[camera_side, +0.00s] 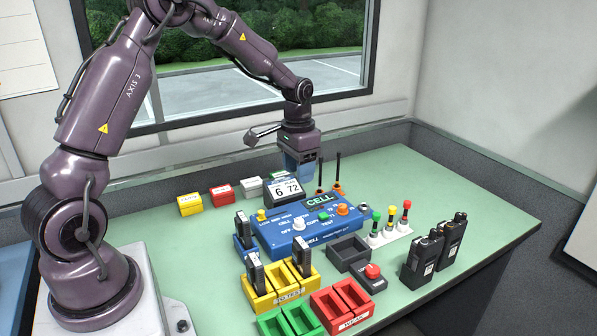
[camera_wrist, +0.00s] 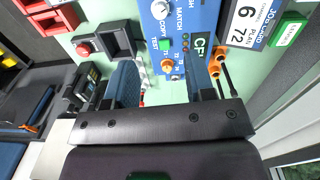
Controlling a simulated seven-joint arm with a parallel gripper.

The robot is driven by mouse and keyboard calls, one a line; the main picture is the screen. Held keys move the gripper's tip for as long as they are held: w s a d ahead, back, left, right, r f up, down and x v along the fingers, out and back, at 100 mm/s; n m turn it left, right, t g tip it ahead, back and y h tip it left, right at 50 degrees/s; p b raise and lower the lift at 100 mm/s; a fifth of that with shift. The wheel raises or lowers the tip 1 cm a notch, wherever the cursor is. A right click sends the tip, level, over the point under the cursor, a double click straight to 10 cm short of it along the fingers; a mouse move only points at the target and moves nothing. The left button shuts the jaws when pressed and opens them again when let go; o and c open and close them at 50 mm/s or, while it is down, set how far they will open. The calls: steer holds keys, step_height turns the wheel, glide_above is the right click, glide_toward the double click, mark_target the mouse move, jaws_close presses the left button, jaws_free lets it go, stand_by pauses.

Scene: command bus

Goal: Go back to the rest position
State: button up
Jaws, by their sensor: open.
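My gripper (camera_side: 302,172) hangs from my arm above the back of the green bench, pointing down, behind the blue CELL tester box (camera_side: 308,226). In the wrist view my gripper's two blue fingers (camera_wrist: 163,90) stand wide apart, with nothing seen held between them. The blue tester box (camera_wrist: 182,22) shows beyond the fingers, with its knobs and a green display. The black card stand reading "6 72" (camera_side: 285,188) is just in front and left of the gripper in the side view. Whether the fingertips touch anything is hard to tell.
Two orange-based antennas (camera_side: 338,188) stand close to the gripper's right. Yellow (camera_side: 262,300), red (camera_side: 325,308) and green trays (camera_side: 268,324) line the front. An empty grey tray (camera_side: 345,262), red button (camera_side: 372,271) and black radios (camera_side: 421,262) are right. The back-right bench is clear.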

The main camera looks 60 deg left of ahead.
steer(key=s+d+r+t, duration=0.2)
steer(key=s+d+r, duration=0.5)
steer(key=s, duration=0.3)
steer(key=s+d+r+t, duration=0.3)
steer(key=s+d+r, duration=0.5)
steer(key=s+r, duration=0.2)
steer(key=shift+s+m+t, duration=0.3)
steer(key=shift+s, duration=0.4)
